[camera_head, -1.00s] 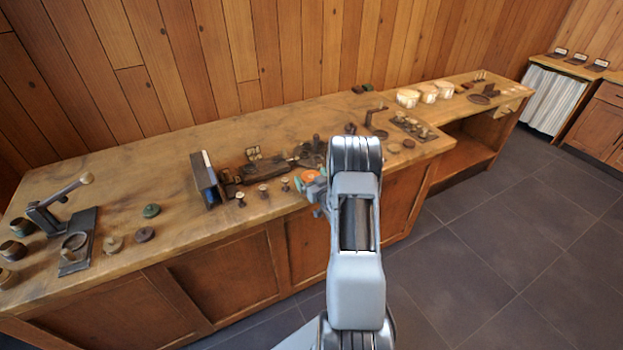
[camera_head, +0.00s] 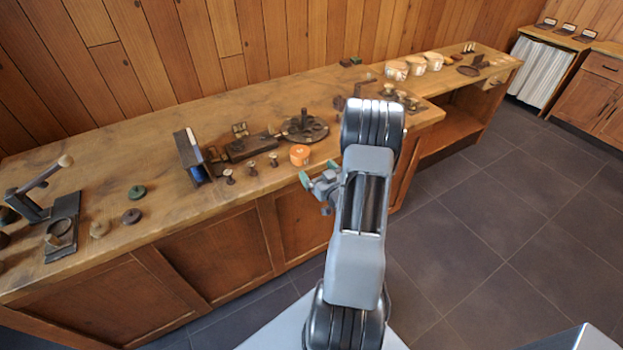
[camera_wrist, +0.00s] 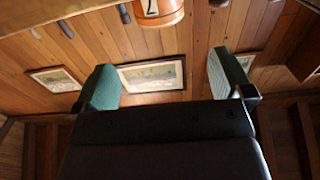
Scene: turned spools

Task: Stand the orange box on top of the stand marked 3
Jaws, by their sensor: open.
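The orange box (camera_head: 300,156) is a short round tub with a pale top. It stands upright near the front edge of the long bench. In the wrist view an orange round body with a white marked label (camera_wrist: 158,10) is cut off at the top edge, beyond the fingers. My gripper (camera_head: 319,174) is in front of the bench edge, just right of and nearer than the box. Its green-padded fingers are apart and empty, also in the wrist view (camera_wrist: 165,82). Three dark stands with white cards (camera_head: 567,27) are on the far-right cabinets; their numbers are unreadable.
Small spools (camera_head: 252,168) stand left of the box, and a dark round tray (camera_head: 304,128) lies behind it. White tubs (camera_head: 397,70) stand farther right on the bench. A lever tool (camera_head: 45,205) is at the left. The grey floor (camera_head: 480,240) right of the bench is clear.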

